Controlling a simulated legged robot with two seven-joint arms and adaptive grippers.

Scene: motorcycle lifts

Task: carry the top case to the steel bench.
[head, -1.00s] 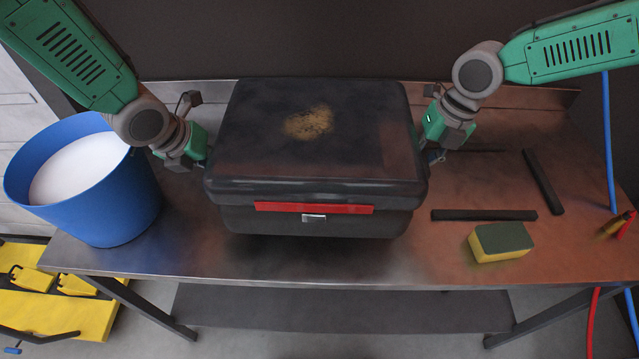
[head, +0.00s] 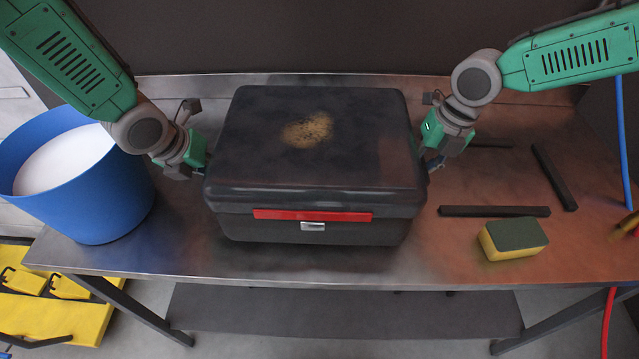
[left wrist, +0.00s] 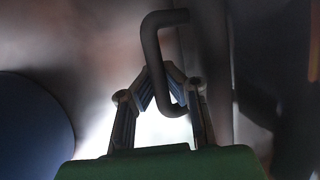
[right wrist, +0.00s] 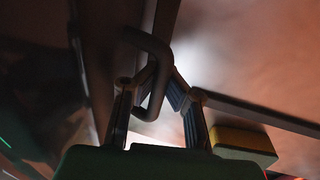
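The top case (head: 312,150) is a black box with a red strip and silver latch on its front and a tan worn patch on its lid. It sits level over the middle of the steel bench (head: 250,262), its underside seemingly on the bench top. My left gripper (head: 203,166) is at its left side and my right gripper (head: 430,162) at its right side. In the left wrist view, the fingers close around a dark bent side handle (left wrist: 150,45). In the right wrist view, the fingers close around a matching handle (right wrist: 160,85). The fingertips are partly hidden by the handles.
A blue bucket (head: 100,195) with white contents stands at the bench's left end. A yellow and green sponge (head: 513,240) and dark bars (head: 494,211) lie right of the case. Red and blue hoses (head: 607,320) hang at the right. Yellow lift parts (head: 55,310) are at lower left.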

